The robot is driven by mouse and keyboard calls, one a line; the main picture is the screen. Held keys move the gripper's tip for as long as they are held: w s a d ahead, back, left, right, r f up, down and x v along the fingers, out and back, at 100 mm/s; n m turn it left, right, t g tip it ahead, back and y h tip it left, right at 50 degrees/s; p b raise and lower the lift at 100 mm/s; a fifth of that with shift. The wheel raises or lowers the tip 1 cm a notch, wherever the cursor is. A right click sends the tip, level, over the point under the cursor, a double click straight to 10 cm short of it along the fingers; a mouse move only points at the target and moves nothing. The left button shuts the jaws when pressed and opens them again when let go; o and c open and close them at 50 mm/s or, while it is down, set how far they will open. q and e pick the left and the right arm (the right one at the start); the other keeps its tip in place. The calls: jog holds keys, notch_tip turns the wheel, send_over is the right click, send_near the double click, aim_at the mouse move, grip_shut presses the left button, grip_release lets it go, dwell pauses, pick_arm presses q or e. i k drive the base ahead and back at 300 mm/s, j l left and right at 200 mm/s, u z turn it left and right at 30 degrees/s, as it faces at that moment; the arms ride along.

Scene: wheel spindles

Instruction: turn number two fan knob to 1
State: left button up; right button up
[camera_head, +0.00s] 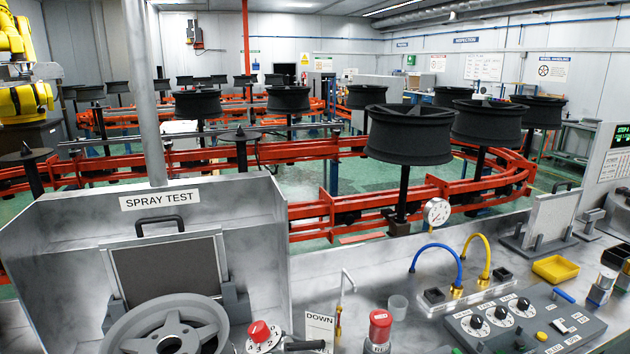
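A grey control panel stands on the bench at the lower right. It carries three dark round knobs on white dials: a left knob (476,322), a middle knob (501,312) and a right knob (523,304). Their labels and pointer settings are too small to read, so I cannot tell which is the number two fan knob. A separate red-topped knob (259,332) with a numbered dial is at the lower middle. Neither of my grippers is in view.
The SPRAY TEST booth (75,230) with a grey wheel (168,330) fills the lower left. A red-capped container (380,328), clear cup (398,306), blue hose (436,250), yellow hose (480,244), gauge (437,212) and yellow tray (555,268) surround the panel. Wheels stand on spindles behind.

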aim_at(522, 304)
jog(key=z, duration=1.25)
jog(key=i+l+z, duration=0.3)
jog(key=i+l, duration=0.45)
jog(key=i, duration=0.1)
